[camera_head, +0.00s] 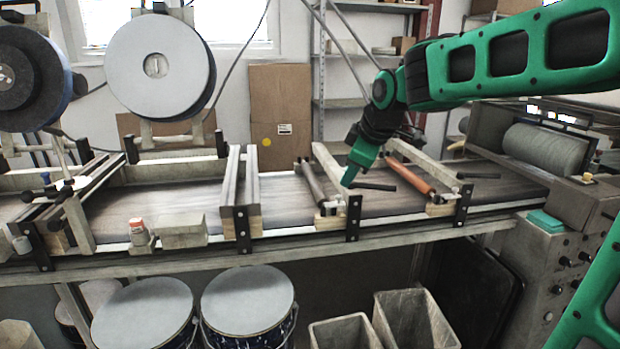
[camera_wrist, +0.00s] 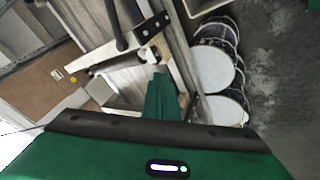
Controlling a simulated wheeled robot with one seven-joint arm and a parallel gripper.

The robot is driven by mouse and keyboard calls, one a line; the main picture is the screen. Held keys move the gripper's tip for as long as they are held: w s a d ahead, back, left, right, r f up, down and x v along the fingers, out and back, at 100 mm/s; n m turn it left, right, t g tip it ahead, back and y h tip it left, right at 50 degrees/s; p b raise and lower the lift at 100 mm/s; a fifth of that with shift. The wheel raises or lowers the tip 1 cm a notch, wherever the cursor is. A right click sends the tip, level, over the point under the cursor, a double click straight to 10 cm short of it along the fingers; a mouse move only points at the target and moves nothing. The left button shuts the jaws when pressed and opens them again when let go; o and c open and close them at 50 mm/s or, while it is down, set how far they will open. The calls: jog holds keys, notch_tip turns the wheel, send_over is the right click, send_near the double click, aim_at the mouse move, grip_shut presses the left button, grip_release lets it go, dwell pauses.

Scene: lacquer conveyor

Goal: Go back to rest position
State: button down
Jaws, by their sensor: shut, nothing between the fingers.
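My green gripper (camera_head: 350,176) is over the conveyor (camera_head: 295,193), between the grey roller and the orange-brown roller. It points down and to the left. In the wrist view my gripper (camera_wrist: 162,78) has its fingers together, with nothing between them. The fingertips are close to a pale frame part with a dark bracket. I cannot tell whether they touch it. My arm reaches in from the upper right.
A grey roller (camera_head: 313,182) and an orange-brown roller (camera_head: 410,179) cross the belt. Dark upright brackets (camera_head: 353,217) line the front edge. Lidded drums (camera_head: 248,302) and open bins (camera_head: 345,334) stand below. A control box (camera_head: 552,262) is at right. Large reels (camera_head: 160,67) hang at left.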

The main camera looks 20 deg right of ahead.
jog(key=s+d+f+m+g+h, duration=0.1)
jog(key=s+d+f+m+g, duration=0.1)
jog(key=s+d+f+m, duration=0.45)
jog(key=s+d+f+m+g+h, duration=0.15)
jog(key=s+d, duration=0.25)
jog(key=s, duration=0.6)
jog(key=s+d+f+m+g+y, duration=0.1)
jog(key=s+f+m, duration=0.2)
jog(key=s, duration=0.6)
jog(key=s+d+f+m+g, duration=0.1)
jog(key=s+f+m+g, duration=0.1)
jog(key=s+m, duration=0.4)
jog(key=s+f, duration=0.1)
jog(key=s, duration=0.2)
jog(key=shift+f+y, duration=0.2)
jog(key=shift+y, duration=0.15)
jog(key=shift+s, duration=0.1)
jog(key=shift+w+d+f, duration=0.1)
jog(key=shift+w+f, duration=0.15)
jog(key=shift+w, duration=0.4)
